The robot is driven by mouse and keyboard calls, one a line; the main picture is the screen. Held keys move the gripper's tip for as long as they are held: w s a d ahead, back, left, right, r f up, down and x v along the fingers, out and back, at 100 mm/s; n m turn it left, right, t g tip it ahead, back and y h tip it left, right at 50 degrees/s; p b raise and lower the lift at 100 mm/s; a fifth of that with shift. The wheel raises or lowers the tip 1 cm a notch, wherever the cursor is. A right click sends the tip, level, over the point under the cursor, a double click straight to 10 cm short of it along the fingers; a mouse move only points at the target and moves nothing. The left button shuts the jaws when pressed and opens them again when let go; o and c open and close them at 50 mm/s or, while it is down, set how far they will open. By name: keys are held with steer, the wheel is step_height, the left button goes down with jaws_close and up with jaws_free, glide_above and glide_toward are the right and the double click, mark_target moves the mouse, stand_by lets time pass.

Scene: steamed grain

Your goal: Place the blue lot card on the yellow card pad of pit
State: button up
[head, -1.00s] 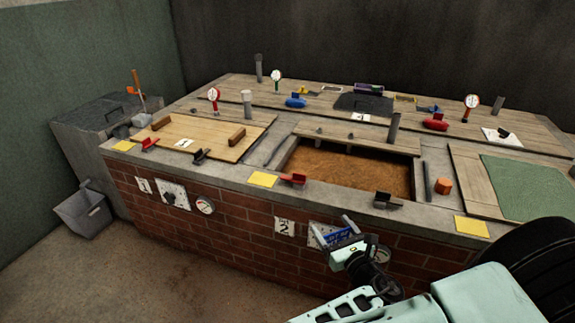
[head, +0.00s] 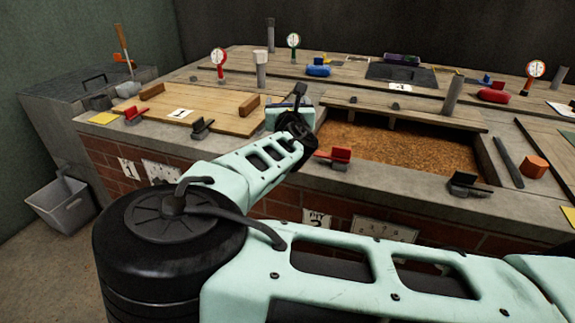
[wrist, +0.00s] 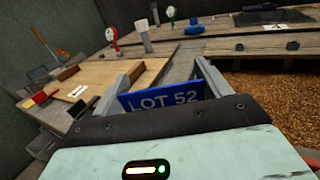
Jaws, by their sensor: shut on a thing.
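In the wrist view my gripper (wrist: 166,72) is shut on the blue lot card (wrist: 165,97), which reads LOT 52 and stands upright between the fingers. In the head view my gripper (head: 299,92) is above the front ledge, between the wooden lid marked 1 and the open pit. My own wrist hides most of the card there. One yellow card pad (head: 104,118) lies at the ledge's left end, near the pit 1 sign. Another yellow pad (head: 569,214) shows at the right edge. The pad left of the red bracket by pit 2 is hidden behind my arm.
Along the ledge stand red brackets (head: 336,157) and dark brackets (head: 201,128). The wooden lid (head: 185,107) carries two wooden handles. The open pit (head: 400,147) holds brown grain. An orange block (head: 535,167) sits at the right. Gauges and posts stand farther back.

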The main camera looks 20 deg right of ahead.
steer(key=f+b, duration=0.1)
steer(key=f, duration=0.5)
steer(key=f+b, duration=0.1)
steer(key=f, duration=0.2)
steer(key=shift+w+f+b, duration=0.1)
steer(key=shift+w+b, duration=0.2)
steer(key=shift+f, duration=0.15)
steer(key=o, duration=1)
